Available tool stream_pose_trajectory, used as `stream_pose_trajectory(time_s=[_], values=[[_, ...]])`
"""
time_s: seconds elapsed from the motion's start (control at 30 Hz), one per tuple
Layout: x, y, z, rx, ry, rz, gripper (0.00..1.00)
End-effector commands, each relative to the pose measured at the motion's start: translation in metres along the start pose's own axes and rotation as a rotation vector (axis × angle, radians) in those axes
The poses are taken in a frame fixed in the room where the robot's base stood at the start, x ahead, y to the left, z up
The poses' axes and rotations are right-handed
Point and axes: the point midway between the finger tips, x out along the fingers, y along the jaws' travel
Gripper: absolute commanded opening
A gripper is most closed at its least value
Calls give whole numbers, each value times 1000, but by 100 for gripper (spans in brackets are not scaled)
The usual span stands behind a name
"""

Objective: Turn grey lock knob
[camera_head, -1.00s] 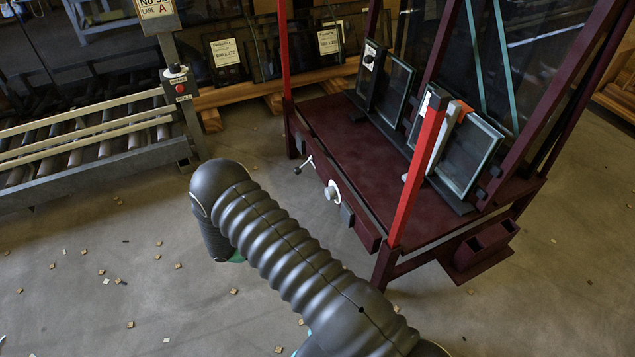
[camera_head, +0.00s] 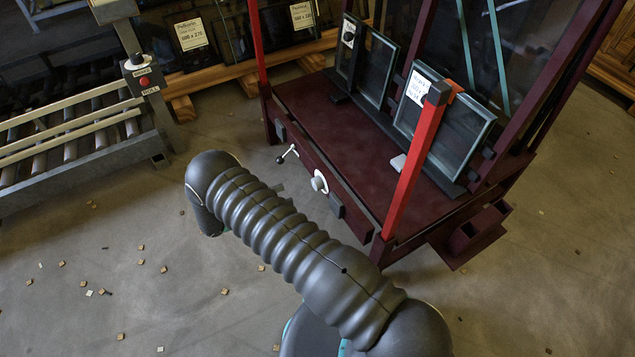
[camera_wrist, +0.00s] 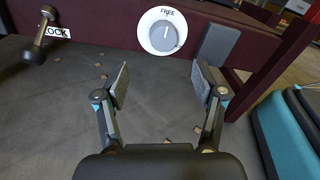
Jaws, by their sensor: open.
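The grey lock knob (camera_wrist: 164,36) sits on a round white dial plate marked FREE, on the dark red front rail, at the upper middle of the wrist view. Its pointer mark is about upright, towards the word FREE. In the head view the knob (camera_head: 318,183) shows small on the frame's front rail. My gripper (camera_wrist: 163,80) is open and empty, its two fingers apart below the dial in the picture. The fingers do not touch the knob. In the head view my gripper is hidden behind my arm.
A black-knobbed lever (camera_wrist: 40,35) stands left of the dial, by a label reading LOCK. A grey box (camera_wrist: 218,45) is fixed right of the dial. A red post (camera_head: 415,160) rises at the frame's near corner. A roller conveyor (camera_head: 70,140) stands at left. Small chips litter the floor.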

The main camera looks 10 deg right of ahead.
Motion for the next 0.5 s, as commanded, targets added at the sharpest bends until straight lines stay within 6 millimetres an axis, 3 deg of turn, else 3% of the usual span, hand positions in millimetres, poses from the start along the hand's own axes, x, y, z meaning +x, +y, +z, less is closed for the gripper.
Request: stream_pose_trajectory(time_s=[0.2,0.5], values=[[42,-1,1,-1,2,-2,69],[82,-1,0,-1,1,2,69]])
